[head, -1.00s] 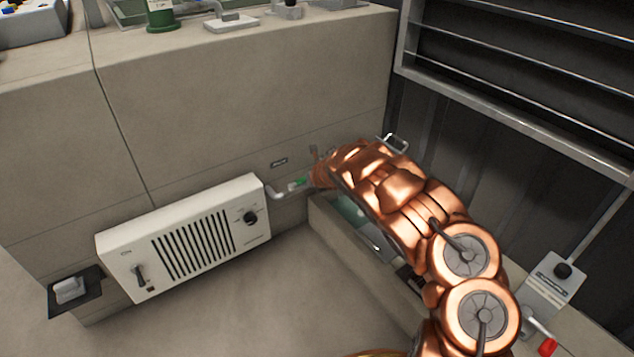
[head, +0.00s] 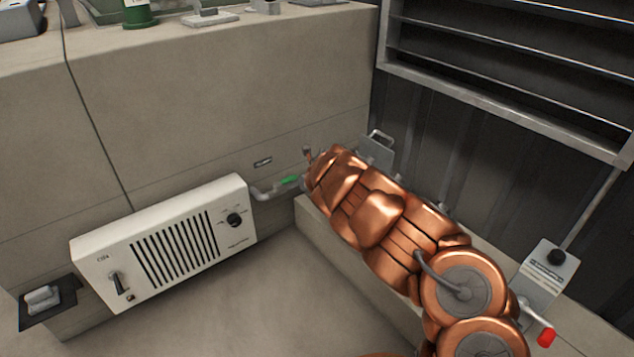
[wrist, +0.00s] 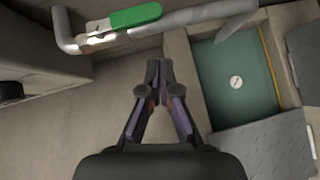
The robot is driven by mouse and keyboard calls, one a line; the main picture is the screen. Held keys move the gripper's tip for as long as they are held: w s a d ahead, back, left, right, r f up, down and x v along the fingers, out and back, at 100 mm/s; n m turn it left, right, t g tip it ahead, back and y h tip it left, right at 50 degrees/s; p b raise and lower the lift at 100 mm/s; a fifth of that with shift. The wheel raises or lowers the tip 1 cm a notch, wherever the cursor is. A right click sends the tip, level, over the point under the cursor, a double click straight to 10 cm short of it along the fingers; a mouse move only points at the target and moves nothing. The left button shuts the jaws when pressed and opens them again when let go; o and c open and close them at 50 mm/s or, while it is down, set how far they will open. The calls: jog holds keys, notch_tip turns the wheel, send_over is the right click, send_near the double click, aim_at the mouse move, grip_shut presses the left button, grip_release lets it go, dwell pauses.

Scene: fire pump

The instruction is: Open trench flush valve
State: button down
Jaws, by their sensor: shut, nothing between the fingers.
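In the wrist view, a green lever handle (wrist: 136,16) lies along a grey pipe (wrist: 200,17) at the top of the picture. The same green handle (head: 288,180) shows in the head view, low on the wall, right of the white heater box. My gripper (wrist: 160,64) is shut and empty in the wrist view, with its tips below and a little right of the handle, apart from it. In the head view my copper-coloured arm hides the gripper and the pipe's right end.
A white heater box (head: 165,240) with a slotted grille stands left of the pipe. A trench with a teal floor (wrist: 245,95) and a grey cover plate (wrist: 265,150) lies right of my gripper. A grey control box with a red-tipped lever (head: 546,338) is at the right.

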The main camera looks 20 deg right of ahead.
jog(key=d+p+v, duration=0.1)
jog(key=v, duration=0.7)
jog(key=shift+d+r, duration=0.2)
jog(key=shift+d, duration=0.05)
jog(key=shift+r+p, duration=0.1)
jog(key=shift+p, duration=0.2)
